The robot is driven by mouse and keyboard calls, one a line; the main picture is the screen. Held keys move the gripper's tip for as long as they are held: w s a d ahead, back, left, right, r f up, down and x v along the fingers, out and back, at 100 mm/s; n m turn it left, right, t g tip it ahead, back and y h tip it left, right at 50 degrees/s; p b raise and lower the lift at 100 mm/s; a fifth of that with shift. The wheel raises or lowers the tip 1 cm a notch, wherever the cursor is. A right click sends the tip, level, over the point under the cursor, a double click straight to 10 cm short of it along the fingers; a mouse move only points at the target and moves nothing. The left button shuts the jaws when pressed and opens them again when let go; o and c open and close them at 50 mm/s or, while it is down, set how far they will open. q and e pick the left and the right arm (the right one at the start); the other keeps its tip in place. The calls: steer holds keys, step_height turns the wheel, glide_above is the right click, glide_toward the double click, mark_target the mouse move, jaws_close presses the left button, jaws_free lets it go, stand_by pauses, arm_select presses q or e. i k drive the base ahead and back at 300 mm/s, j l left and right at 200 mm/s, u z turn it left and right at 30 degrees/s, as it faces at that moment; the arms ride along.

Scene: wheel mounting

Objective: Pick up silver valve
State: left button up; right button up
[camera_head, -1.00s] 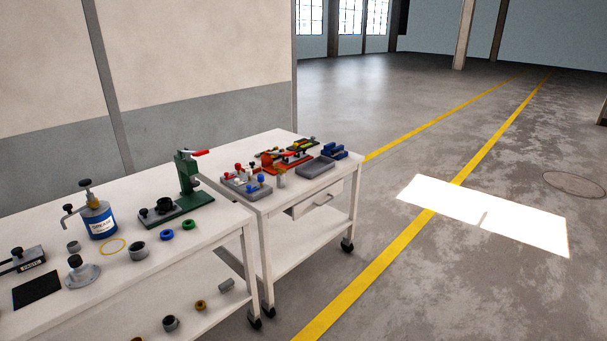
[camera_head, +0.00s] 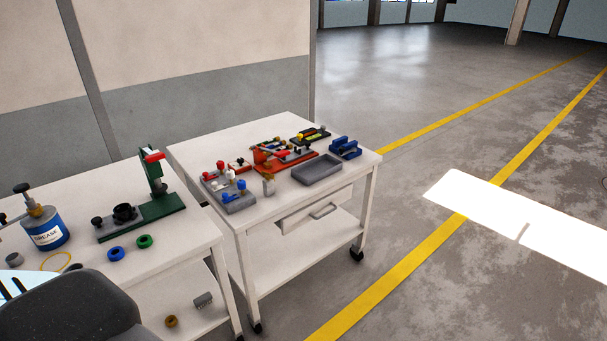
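The grey tray of colored valves holds red, blue and white-topped pieces. A dark rounded link at the lower left looks like part of my arm. Neither of my grippers is in view.
A red fixture (camera_head: 268,160) and blue blocks (camera_head: 345,148) sit farther back on the cart. A second white table (camera_head: 190,232) at left bears a green press (camera_head: 160,208), a grease can (camera_head: 46,228) and rings. Open floor lies to the right.

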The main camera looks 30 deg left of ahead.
mark_target(268, 185)
steer(key=i+l+u, duration=0.15)
steer(key=i, duration=0.5)
steer(key=i+l+u, duration=0.2)
steer(key=i, duration=0.5)
steer(key=i+l+u, duration=0.1)
steer(key=i+u, duration=0.15)
steer(key=u, duration=0.15)
steer(key=i+l+u, duration=0.15)
steer(key=u, duration=0.25)
steer(key=i+l+u, duration=0.25)
steer(key=u, duration=0.2)
steer(key=i+l+u, duration=0.2)
steer(key=u, duration=0.2)
steer(key=i+l+u, duration=0.1)
steer(key=l+u, duration=0.55)
steer(key=l, duration=0.15)
steer(key=i+l+u, duration=0.1)
steer(key=l+u, duration=0.2)
steer(key=l, duration=0.15)
